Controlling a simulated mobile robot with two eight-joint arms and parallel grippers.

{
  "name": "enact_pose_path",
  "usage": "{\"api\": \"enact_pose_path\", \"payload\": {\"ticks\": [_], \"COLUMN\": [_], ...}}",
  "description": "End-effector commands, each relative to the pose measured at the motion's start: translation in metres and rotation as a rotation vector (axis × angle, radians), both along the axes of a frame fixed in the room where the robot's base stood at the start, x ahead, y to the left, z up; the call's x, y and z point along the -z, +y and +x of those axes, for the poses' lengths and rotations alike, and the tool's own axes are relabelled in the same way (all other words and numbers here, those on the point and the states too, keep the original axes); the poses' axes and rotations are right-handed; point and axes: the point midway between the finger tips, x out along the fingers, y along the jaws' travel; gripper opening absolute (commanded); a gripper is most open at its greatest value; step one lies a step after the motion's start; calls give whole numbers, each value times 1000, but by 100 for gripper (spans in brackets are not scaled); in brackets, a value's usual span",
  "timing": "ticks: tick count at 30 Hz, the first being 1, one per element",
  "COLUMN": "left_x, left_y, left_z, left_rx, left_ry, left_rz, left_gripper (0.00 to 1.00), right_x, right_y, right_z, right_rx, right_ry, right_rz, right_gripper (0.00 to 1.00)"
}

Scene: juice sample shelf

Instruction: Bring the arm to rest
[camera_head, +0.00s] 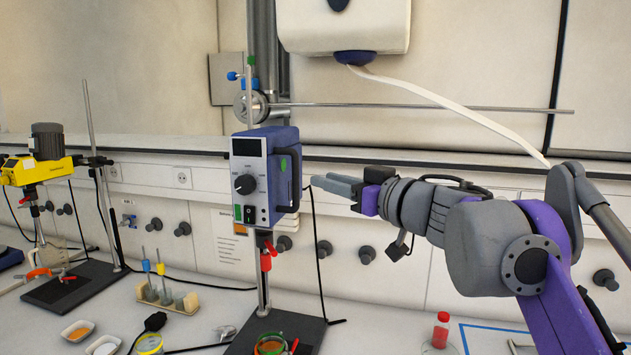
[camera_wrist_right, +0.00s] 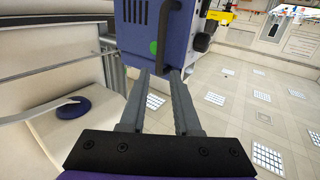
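My right arm (camera_head: 500,245) reaches in from the right with its purple and grey links. Its gripper (camera_head: 316,183) is raised above the bench and points left at the blue stirrer box (camera_head: 264,175). I cannot tell whether a fingertip touches the box. My left gripper is not in view.
A red-capped bottle (camera_head: 441,330) stands at the bench's front right, near a blue outline (camera_head: 480,328). A yellow stirrer (camera_head: 38,169) stands at left. A rack (camera_head: 167,297) and dishes (camera_head: 78,331) sit between. A horizontal rod (camera_head: 430,107) crosses above my arm.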

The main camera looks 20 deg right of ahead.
Motion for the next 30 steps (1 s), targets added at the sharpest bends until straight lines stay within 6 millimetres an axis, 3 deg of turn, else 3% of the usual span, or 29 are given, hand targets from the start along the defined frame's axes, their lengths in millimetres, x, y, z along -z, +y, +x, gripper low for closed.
{"api": "enact_pose_path", "payload": {"ticks": [17, 22, 26, 30], "left_x": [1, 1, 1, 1], "left_y": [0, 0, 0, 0], "left_z": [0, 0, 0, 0], "left_rx": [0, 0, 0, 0], "left_ry": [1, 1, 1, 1], "left_rz": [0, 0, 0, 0], "left_gripper": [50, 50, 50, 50], "right_x": [0, 14, 62, 161], "right_y": [-3, -16, -44, -67], "right_z": [-6, 0, -1, -27], "right_rx": [3, 119, 348, 576], "right_ry": [-2, -47, -49, 107], "right_rz": [1, -3, -12, -34], "right_gripper": [31, 31, 31, 31]}}
